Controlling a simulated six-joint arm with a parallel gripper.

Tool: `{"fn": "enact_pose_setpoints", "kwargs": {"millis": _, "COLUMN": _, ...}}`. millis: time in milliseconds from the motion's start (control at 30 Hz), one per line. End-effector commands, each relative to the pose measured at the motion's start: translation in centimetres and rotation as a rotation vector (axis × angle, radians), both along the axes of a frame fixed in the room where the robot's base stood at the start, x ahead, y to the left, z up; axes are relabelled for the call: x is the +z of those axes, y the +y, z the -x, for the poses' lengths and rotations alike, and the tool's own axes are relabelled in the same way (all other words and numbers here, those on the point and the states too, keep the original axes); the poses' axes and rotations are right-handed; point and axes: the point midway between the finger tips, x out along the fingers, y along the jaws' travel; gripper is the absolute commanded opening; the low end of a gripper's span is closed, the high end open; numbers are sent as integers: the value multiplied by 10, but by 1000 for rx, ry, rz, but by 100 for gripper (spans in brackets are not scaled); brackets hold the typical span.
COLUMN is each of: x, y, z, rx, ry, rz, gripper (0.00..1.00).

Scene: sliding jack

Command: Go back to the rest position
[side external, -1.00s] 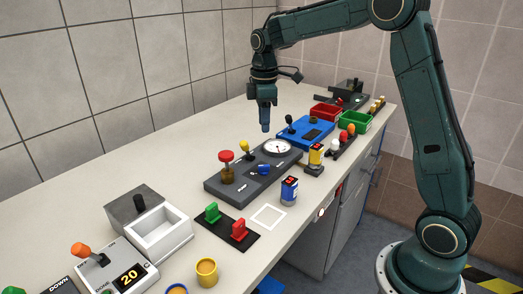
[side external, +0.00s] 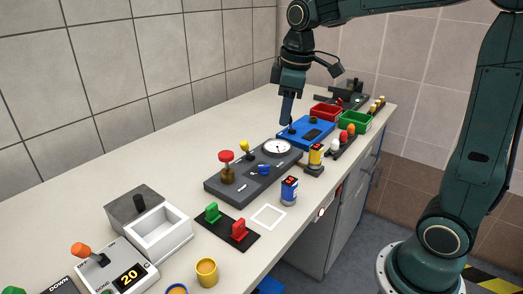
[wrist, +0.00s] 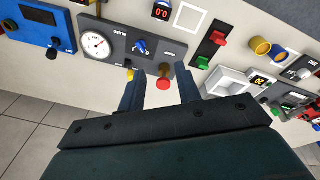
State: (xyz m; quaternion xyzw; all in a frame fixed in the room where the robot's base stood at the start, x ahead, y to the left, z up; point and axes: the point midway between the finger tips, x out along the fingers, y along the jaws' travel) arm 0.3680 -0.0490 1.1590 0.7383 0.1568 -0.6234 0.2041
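My gripper (side external: 286,122) is in the air above the bench, in front of the blue panel (side external: 292,138) in the side view. It hangs slightly tilted. In the wrist view the two fingers of my gripper (wrist: 160,78) stand apart with nothing between them. Past the fingertips there is the dark grey panel (wrist: 115,37) with a white dial (wrist: 96,44), a blue knob (wrist: 141,46), a red knob (wrist: 165,68) and a yellow knob (wrist: 130,74). My gripper looks clear of all of them.
The bench's left back part is bare, beside a tiled wall (side external: 130,70).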

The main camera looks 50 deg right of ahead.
Motion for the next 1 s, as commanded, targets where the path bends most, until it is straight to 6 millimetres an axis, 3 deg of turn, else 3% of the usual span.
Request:
{"fn": "enact_pose_setpoints", "kwargs": {"millis": 200, "x": 13, "y": 16, "z": 45, "rx": -107, "ry": -75, "rz": -20, "gripper": 34}}
{"fn": "enact_pose_setpoints", "kwargs": {"millis": 467, "x": 15, "y": 31, "z": 96, "rx": -234, "ry": -160, "rz": -61, "gripper": 34}}
{"fn": "enact_pose_setpoints", "kwargs": {"millis": 800, "x": 1, "y": 44, "z": 159, "rx": -394, "ry": -264, "rz": -138, "gripper": 34}}
{"fn": "enact_pose_setpoints", "kwargs": {"millis": 1000, "x": -10, "y": 48, "z": 182, "rx": -460, "ry": -304, "rz": -177, "gripper": 34}}
